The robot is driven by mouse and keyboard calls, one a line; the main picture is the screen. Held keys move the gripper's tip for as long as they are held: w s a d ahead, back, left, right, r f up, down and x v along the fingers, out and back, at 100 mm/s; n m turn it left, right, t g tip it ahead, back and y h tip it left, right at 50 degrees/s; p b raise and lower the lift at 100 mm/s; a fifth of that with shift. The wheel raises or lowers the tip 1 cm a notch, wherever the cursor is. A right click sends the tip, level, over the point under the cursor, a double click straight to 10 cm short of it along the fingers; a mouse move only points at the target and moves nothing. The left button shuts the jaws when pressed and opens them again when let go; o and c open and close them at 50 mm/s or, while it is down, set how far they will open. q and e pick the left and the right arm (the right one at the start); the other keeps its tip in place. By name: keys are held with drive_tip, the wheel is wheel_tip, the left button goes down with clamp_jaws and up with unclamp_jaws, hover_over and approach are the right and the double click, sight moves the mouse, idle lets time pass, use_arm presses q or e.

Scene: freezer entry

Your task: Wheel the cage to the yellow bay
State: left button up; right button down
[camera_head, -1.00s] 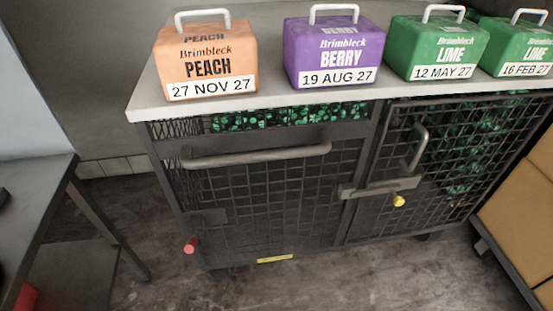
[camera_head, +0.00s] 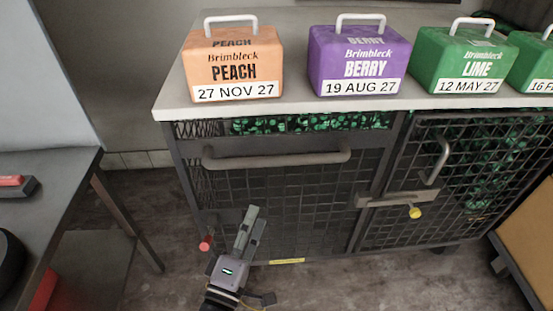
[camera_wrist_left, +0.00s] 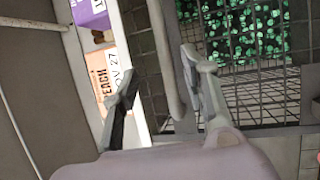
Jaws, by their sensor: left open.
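The dark mesh cage (camera_head: 300,205) stands on the floor under a pale top. Its grey horizontal push bar (camera_head: 278,160) runs along the upper front at left. My left gripper (camera_head: 254,215) is in front of the cage, below the bar. In the left wrist view my left gripper (camera_wrist_left: 158,75) is open, and the bar (camera_wrist_left: 168,60) appears between its fingers, apart from them as far as I can tell. A red knob (camera_head: 205,244) sits at the cage's lower left. My right gripper and a yellow bay are not in view.
Peach (camera_head: 232,65), berry (camera_head: 357,62) and lime (camera_head: 459,62) tubs stand on the top. A latch with a yellow knob (camera_head: 415,212) is on the right door. A grey table (camera_head: 60,185) is at left, a carton trolley (camera_head: 530,235) at right.

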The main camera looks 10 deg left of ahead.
sight(277, 161)
use_arm(q)
drive_tip(key=p+x, duration=0.1)
drive_tip(key=x, duration=0.7)
drive_tip(key=p+x, duration=0.1)
drive_tip(key=x, duration=0.8)
drive_tip(key=shift+f+p, duration=0.2)
drive_tip(key=shift+p, duration=0.2)
drive_tip(key=shift+c, duration=0.3)
clamp_jaws()
drive_tip(key=shift+d, duration=0.1)
